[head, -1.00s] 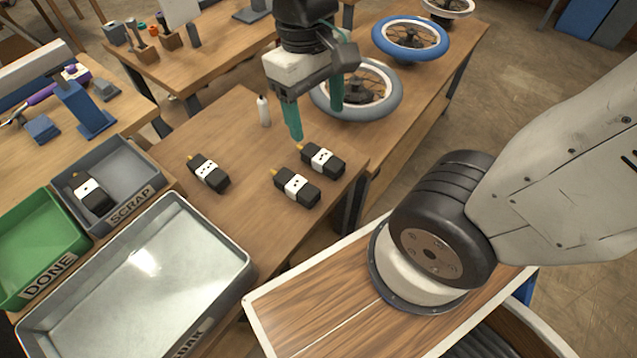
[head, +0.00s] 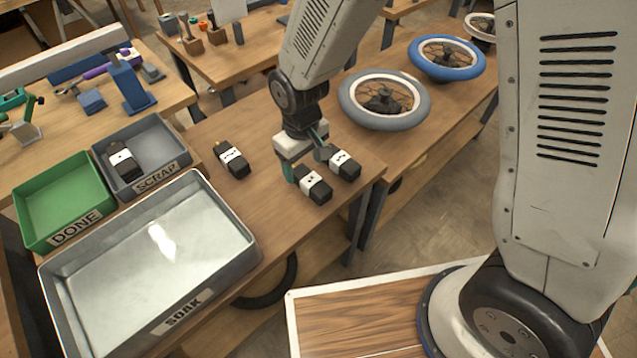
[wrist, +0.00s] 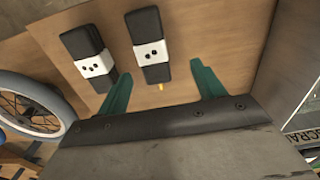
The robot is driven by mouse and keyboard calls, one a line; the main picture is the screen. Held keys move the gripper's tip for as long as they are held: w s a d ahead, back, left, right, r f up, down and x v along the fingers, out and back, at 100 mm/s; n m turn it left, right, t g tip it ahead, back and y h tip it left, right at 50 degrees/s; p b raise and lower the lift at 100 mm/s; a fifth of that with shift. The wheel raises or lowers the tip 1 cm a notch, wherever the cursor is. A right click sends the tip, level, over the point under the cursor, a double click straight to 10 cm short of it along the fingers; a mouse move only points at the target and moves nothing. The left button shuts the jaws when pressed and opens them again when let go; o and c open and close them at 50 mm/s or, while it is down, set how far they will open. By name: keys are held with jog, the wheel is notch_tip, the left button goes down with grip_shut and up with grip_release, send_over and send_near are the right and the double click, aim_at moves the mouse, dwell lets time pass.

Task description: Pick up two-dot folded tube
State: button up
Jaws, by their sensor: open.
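Three black folded tubes with white dotted labels lie on the wooden bench. The front one (head: 313,186) also shows in the wrist view (wrist: 148,45); its label seems to bear two dots, and its yellow tip points toward my gripper. A second tube (head: 344,166) lies close beside it, at left in the wrist view (wrist: 88,57), with what look like three dots. The third (head: 232,159) lies apart to the left; its dots are unclear. My gripper (head: 305,160) is open and low over the front tube's rear end. In the wrist view its green fingers (wrist: 161,72) flank that tube's line, the left finger near the gap between tubes.
A grey SCRAP bin (head: 176,152) holds another black tube (head: 124,162). A green DONE bin (head: 60,205) and an empty metal tray (head: 150,245) stand at left. Spoked wheels (head: 385,100) lie on the bench behind. Bench is clear between the left tube and the pair.

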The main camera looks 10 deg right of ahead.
aim_at(310, 178)
jog(key=f, duration=0.2)
jog(key=d+f, duration=0.1)
jog(key=f, duration=0.2)
jog(key=shift+w+d+f, duration=0.15)
jog(key=shift+d+f, duration=0.1)
jog(key=shift+f, duration=0.55)
jog(key=shift+a, duration=0.1)
jog(key=c, duration=1.1)
